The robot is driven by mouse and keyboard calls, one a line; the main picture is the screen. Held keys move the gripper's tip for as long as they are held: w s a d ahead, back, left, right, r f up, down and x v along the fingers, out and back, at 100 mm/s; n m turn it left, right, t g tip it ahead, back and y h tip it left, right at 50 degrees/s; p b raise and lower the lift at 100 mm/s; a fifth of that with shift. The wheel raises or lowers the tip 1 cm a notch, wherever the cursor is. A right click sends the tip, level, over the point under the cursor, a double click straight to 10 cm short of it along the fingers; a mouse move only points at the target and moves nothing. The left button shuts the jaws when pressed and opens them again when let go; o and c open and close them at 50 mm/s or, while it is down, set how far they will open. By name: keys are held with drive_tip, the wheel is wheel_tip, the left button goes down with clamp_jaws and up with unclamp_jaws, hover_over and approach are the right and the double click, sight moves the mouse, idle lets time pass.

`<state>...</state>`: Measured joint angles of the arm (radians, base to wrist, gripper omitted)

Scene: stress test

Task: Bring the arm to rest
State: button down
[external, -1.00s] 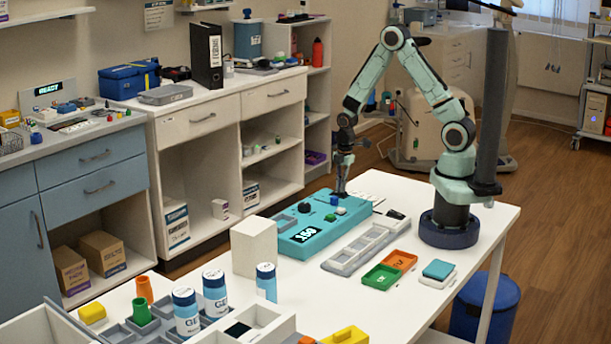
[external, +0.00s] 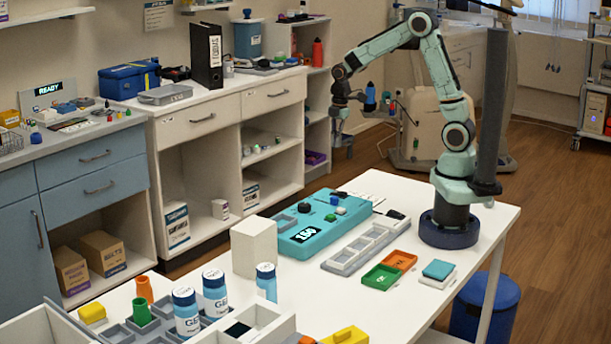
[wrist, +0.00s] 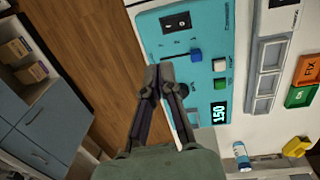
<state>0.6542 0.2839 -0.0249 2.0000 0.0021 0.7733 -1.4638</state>
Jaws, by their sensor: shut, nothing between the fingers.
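My arm (external: 445,85) stands on its dark blue base at the right end of the white table. It is bent up and over toward the left. My gripper (external: 343,153) hangs pointing down, well above the floor side of the table's far edge, apart from everything. In the wrist view the fingers of my gripper (wrist: 159,78) are together with nothing between them. The teal device (external: 345,209) with a "150" display lies on the table below.
A grey compartment tray (external: 366,246), green (external: 381,277) and orange (external: 399,260) trays and a white block (external: 254,248) stand on the table. Bottles (external: 215,292) stand at the front. Shelving (external: 270,150) lies behind at left. Wooden floor (wrist: 80,40) is open beside the table.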

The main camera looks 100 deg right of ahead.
drive_tip(key=shift+r, duration=0.4)
drive_tip(key=w+a+r+n+t, duration=0.1)
drive_tip(key=a+r+n, duration=0.1)
drive_tip(key=a+r, duration=0.35)
drive_tip(key=a+r+n+t, duration=0.2)
drive_tip(key=a+r, duration=0.1)
drive_tip(key=a, duration=0.6)
drive_tip(key=s+a+f+m+g, duration=0.1)
drive_tip(key=s+a+m+g, duration=0.1)
drive_tip(key=s+a+m, duration=0.2)
drive_tip(key=s+a+f+m+g+y, duration=0.1)
drive_tip(key=s+a+m, duration=0.4)
drive_tip(key=s, duration=0.6)
drive_tip(key=f+m+g, duration=0.1)
drive_tip(key=m, duration=0.1)
drive_tip(key=shift+s+f+m, duration=0.15)
drive_tip(key=shift+s+m, duration=0.15)
drive_tip(key=shift+m, duration=0.1)
drive_tip(key=shift+a, duration=0.1)
